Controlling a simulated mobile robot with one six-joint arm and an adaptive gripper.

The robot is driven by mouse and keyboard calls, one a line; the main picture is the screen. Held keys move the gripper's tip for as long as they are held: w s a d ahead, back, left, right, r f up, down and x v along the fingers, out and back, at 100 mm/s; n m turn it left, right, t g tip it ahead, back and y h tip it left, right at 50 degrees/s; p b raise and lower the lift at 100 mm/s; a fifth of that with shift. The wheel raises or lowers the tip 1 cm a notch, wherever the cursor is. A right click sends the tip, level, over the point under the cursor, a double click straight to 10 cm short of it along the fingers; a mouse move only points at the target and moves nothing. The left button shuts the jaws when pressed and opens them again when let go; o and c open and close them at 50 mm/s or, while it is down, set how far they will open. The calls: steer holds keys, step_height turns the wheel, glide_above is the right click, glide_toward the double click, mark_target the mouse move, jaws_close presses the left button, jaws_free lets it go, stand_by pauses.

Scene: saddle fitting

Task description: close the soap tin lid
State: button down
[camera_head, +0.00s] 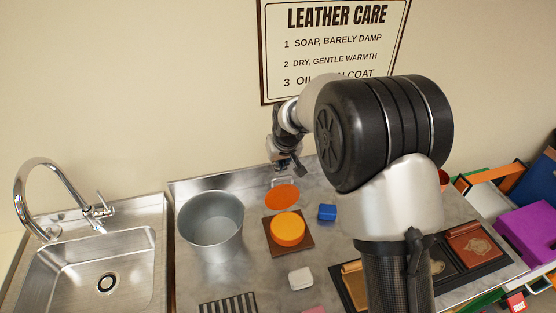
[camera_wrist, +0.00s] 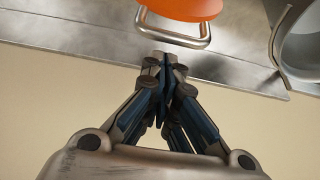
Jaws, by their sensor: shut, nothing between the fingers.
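The round soap tin (camera_head: 287,229) is orange and sits on a brown square board on the counter. Its orange lid (camera_head: 281,197) is a disc just behind it, apparently raised open; any hinge is too small to make out. A metal loop handle is on the lid's far edge. In the wrist view the lid (camera_wrist: 185,8) is at the top edge, with the loop handle (camera_wrist: 178,39) below it. My gripper (camera_wrist: 166,60) is shut and empty, its fingertips close to the loop; contact cannot be told. In the head view my gripper (camera_head: 284,172) is behind the lid.
A grey metal pot (camera_head: 211,222) stands left of the tin; its rim also shows in the wrist view (camera_wrist: 282,40). A blue block (camera_head: 327,212) is at the right and a white block (camera_head: 300,278) in front. The wall is close behind my gripper.

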steer(key=shift+s+d+r, duration=0.1)
steer(key=shift+s+d, duration=0.05)
steer(key=shift+s, duration=0.3)
steer(key=shift+s+d+r, duration=0.1)
steer(key=shift+s, duration=0.3)
